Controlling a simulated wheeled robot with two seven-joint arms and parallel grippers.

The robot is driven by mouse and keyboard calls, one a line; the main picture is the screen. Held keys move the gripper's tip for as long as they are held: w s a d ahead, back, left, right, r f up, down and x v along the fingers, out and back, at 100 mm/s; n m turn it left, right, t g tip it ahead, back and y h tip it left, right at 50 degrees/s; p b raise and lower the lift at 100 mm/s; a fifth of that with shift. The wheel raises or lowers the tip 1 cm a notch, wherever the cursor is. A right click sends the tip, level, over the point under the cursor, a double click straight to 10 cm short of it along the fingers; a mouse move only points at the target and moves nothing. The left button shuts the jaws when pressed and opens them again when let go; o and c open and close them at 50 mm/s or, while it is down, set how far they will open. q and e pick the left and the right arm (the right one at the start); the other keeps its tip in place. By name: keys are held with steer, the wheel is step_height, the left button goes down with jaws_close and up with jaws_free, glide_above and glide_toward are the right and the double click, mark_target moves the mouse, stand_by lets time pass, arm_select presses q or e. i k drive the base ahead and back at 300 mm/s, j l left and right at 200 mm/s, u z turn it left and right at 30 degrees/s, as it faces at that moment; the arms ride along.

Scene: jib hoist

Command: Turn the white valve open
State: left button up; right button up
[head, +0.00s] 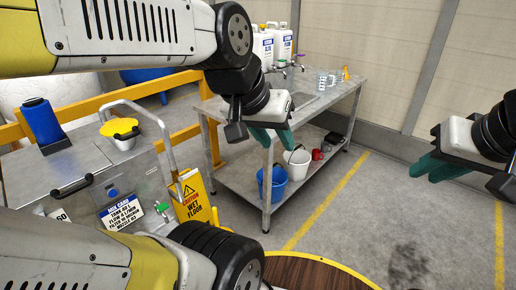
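Two white jugs (282,42) with blue labels stand at the back left of the steel table, with small taps (281,64) at their fronts. One tap has a red or pink part; I cannot clearly make out a white valve handle. A small green-handled valve (162,207) is on the front of the grey metal cart. My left gripper (272,143) hangs in front of the table's near left corner, its green fingers pointing down, apart and empty. My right gripper (422,172) is over open floor at the right, its green fingers apart and empty.
The steel table (325,98) holds clear bottles. Its lower shelf carries a blue bucket (271,184) and a white bucket (297,163). The cart (88,168), a yellow wet-floor sign (191,195) and yellow rails stand left. The floor at right is clear.

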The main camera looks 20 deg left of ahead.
mark_target(191, 174)
steer(key=i+l+z, duration=0.2)
steer(key=i, duration=0.95)
steer(key=i+u, duration=0.4)
steer(key=i+l+u, duration=0.1)
steer(key=u, duration=0.25)
steer(key=i+l+u, duration=0.25)
steer(key=u, duration=0.15)
steer(key=i+l+u, duration=0.1)
steer(key=u, duration=0.35)
steer(key=i+l+u, duration=0.15)
steer(key=u, duration=0.35)
steer(key=i+l+u, duration=0.1)
steer(key=l+u, duration=0.15)
steer(key=u, duration=0.2)
steer(key=i+l+u, duration=0.1)
steer(key=u, duration=0.35)
steer(key=l+u, duration=0.35)
steer(key=u, duration=0.15)
steer(key=l+u, duration=0.6)
steer(key=u, duration=0.2)
steer(key=i+l, duration=0.05)
